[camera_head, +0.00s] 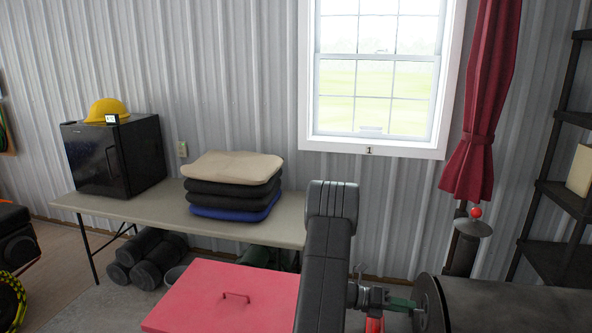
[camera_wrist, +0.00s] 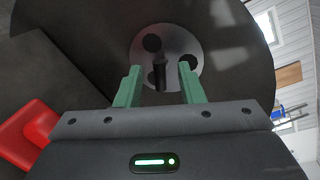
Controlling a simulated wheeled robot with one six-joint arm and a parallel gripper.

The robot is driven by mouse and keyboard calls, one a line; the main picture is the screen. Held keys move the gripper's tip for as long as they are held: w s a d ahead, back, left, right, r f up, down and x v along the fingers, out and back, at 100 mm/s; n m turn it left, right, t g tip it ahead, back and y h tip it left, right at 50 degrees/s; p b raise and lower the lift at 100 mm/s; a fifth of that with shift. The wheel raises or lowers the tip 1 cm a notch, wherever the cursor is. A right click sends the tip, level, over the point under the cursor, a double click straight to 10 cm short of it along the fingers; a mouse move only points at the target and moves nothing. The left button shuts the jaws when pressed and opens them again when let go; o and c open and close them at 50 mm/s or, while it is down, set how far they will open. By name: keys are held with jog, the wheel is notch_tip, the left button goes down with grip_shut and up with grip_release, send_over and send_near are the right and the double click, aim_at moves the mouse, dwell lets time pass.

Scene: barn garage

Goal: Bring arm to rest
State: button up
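My gripper (camera_head: 400,304) is at the lower right of the head view, pointing right at the round end of a black barrel-shaped body (camera_head: 510,305). In the wrist view my gripper (camera_wrist: 158,90) shows two green fingers standing apart, with nothing visibly clamped between them. Beyond the fingertips is a grey metal disc (camera_wrist: 185,62) with dark holes and a short black knob (camera_wrist: 160,74), on the barrel's dark end. The knob lies between the fingers in the picture; I cannot tell whether they touch it. My black arm rises bent in the middle of the head view.
A red lidded chest (camera_head: 200,300) stands left of my arm. Behind it a table (camera_head: 130,207) holds a black mini fridge (camera_head: 115,160), a yellow hard hat (camera_head: 106,108) and stacked cushions (camera_head: 235,180). A red closed parasol (camera_head: 480,120) and dark shelves (camera_head: 555,195) are right.

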jog(key=shift+s+d+f, duration=0.1)
jog(key=shift+d, duration=0.45)
